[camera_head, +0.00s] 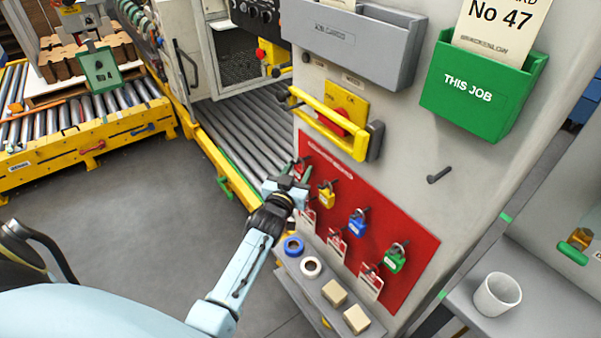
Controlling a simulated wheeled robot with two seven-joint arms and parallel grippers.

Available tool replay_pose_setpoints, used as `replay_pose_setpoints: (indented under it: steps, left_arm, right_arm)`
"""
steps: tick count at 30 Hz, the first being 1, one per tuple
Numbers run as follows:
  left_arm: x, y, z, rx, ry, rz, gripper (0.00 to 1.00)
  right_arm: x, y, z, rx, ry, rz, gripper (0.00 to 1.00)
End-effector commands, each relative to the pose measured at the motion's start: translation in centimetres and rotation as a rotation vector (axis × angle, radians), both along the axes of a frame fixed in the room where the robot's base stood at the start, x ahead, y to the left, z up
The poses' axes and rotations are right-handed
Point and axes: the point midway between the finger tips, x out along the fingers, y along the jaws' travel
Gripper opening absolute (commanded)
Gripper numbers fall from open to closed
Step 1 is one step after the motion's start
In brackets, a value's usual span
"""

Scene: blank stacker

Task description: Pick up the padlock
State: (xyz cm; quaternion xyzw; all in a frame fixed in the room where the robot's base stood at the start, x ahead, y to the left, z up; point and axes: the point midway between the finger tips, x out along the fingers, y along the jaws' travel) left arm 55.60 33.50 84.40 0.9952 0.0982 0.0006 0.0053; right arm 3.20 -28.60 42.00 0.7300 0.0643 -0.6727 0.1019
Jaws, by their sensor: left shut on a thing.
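Padlocks hang from pegs on a red board (418,240) on the grey cabinet's front. They run down to the right: a red padlock (301,169), a yellow padlock (326,197), a blue padlock (356,226) and a green padlock (394,262). My left gripper (291,178) is at the board's upper left end, shut on the red padlock, which its fingers partly hide. I cannot tell whether that padlock still touches its peg. My right gripper is not in view.
Red and white tags (338,245) hang under the padlocks. A grey ledge (318,283) below holds a blue tape roll (293,246), a white roll (311,266) and two tan blocks. A yellow handle (328,125) juts out above the board. A white mug (497,294) stands at right.

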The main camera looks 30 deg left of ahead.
Motion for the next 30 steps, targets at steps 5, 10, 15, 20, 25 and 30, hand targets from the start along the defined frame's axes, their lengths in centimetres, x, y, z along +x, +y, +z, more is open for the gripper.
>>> replay_pose_setpoints:
  steps: [5, 10, 15, 20, 25, 30]
  left_arm:
    - [0.0, 0.0, 0.2, 0.000, -0.001, 0.000, 0.16]
    - [0.0, 0.0, 1.4, 0.002, -0.003, 0.000, 0.16]
    - [-2.1, 0.9, 1.5, 0.003, 0.003, 0.001, 0.16]
    - [-5.2, 2.1, 1.5, 0.003, 0.003, 0.000, 0.16]
    - [-9.3, 3.8, 1.5, 0.003, 0.004, -0.001, 0.16]
    - [-13.1, 5.4, 1.5, 0.003, 0.003, 0.000, 0.16]
  right_arm:
    - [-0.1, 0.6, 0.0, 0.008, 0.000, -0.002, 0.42]
    - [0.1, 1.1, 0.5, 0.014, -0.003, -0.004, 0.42]
    - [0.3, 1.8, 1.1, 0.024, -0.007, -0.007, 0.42]
    - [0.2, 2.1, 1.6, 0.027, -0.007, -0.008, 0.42]
    - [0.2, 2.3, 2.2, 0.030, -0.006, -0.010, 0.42]
    - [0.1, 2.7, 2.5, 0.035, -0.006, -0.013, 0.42]
